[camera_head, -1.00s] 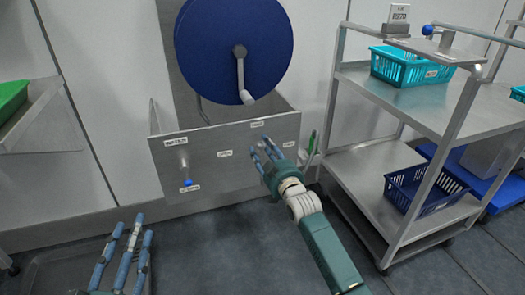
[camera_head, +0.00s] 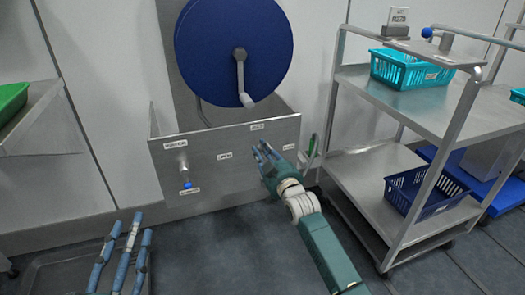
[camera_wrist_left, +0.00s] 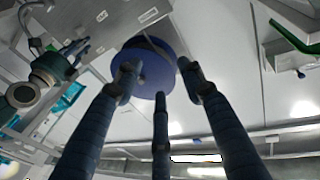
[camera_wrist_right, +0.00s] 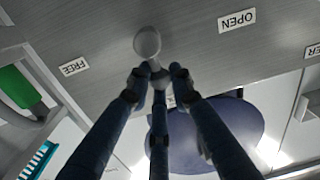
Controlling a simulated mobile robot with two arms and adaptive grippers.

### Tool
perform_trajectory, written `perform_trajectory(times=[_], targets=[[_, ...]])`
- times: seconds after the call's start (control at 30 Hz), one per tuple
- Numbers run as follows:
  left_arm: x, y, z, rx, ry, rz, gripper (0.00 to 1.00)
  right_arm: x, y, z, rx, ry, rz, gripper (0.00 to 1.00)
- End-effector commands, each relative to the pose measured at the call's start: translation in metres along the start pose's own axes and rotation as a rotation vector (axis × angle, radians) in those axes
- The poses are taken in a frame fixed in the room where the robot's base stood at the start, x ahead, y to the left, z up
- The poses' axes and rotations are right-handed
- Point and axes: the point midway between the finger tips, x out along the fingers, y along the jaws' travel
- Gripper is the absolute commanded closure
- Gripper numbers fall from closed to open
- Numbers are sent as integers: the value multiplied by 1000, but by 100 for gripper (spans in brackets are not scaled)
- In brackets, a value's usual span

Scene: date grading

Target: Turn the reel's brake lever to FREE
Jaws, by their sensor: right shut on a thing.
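The brake lever, with a round grey knob (camera_wrist_right: 147,42), shows in the right wrist view against the grey panel. My right gripper (camera_wrist_right: 155,80) has its fingertips closed around the lever just behind the knob. In the head view my right gripper (camera_head: 264,152) is at the front of the panel (camera_head: 215,180) below the blue reel (camera_head: 233,50), and its fingers hide the lever. The FREE label (camera_wrist_right: 73,67) is left of the knob in the right wrist view. My left gripper (camera_head: 125,240) is open and empty at the lower left, fingers spread.
The reel's crank handle (camera_head: 242,80) hangs down above the panel. A valve with a blue tip (camera_head: 187,185) is on the panel's left. A metal cart (camera_head: 405,170) with a turquoise basket (camera_head: 405,68) stands at right.

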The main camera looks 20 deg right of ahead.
Motion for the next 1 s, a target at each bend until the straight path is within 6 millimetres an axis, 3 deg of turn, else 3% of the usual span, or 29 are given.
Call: perform_trajectory(times=[0.27,0.4,0.6,0.8,1.0], targets=[[-13,-8,55,4,-255,-15,60,0,7,-1,140,6,1,100],[-30,-12,89,6,-418,-26,60,0,13,1,258,11,3,100],[-53,-16,121,5,-577,-35,60,-1,20,6,448,20,4,100],[-58,-17,128,5,-605,-37,60,-1,26,14,639,28,6,100],[-45,-15,114,6,-525,-31,60,-1,32,21,829,37,7,100]])
